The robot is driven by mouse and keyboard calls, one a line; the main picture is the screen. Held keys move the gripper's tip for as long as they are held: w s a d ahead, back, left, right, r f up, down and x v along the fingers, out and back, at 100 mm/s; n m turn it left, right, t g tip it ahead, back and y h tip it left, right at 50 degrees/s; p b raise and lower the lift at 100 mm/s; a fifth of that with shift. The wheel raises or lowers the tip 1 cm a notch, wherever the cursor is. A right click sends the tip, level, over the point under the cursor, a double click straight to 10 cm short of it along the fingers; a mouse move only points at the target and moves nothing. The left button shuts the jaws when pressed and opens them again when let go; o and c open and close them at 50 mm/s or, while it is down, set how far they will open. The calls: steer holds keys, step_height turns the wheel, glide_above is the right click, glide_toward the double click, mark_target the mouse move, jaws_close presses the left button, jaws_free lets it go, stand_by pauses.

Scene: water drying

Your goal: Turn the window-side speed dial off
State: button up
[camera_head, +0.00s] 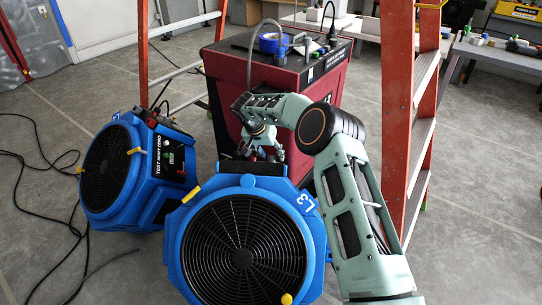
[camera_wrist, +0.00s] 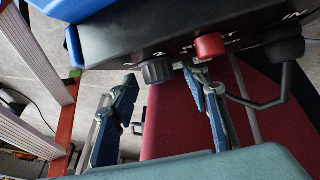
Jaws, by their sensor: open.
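In the wrist view a dark ribbed dial (camera_wrist: 157,72) sticks out from a black control panel (camera_wrist: 257,38) fixed to a blue housing. A number 2 is printed beside the dial. My gripper (camera_wrist: 160,79) is open, with one blue-padded finger on each side of the dial; I cannot tell whether either touches it. In the head view my gripper (camera_head: 264,152) is just behind the top of the front blue fan (camera_head: 197,207), marked L3, and that fan hides its dial. I cannot tell the dial's setting.
A red reset button (camera_wrist: 209,46) and a black cable lie right of the dial. A second blue fan (camera_head: 131,147) with its own panel stands left. A dark red cabinet (camera_head: 226,84) is close behind my gripper. An orange ladder (camera_head: 397,90) stands right; cables lie at left.

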steer(key=c, duration=1.2)
steer(key=shift+o, duration=0.2)
steer(key=shift+y, duration=0.4)
steer(key=shift+d+r+n+y, duration=0.1)
steer(key=shift+d+n+y, duration=0.15)
steer(key=shift+n+y, duration=0.55)
steer(key=n+y+p, duration=0.1)
steer(key=y, duration=0.1)
steer(key=n+y+p, duration=0.1)
steer(key=shift+d+n+y, duration=0.2)
steer(key=shift+n+y, duration=0.1)
steer(key=shift+y, duration=0.1)
steer(key=n+y, duration=0.1)
steer(key=y, duration=0.1)
steer(key=shift+w+f+n+y+b, duration=0.1)
steer(key=shift+f+n+y+b, duration=0.2)
steer(key=shift+n+b, duration=0.1)
steer(key=shift+d+n+g+y+b, duration=0.1)
steer(key=shift+n+g+y+b, duration=0.55)
steer(key=shift+y+b, duration=0.35)
steer(key=shift+r+n, duration=0.1)
steer(key=shift+n, duration=0.15)
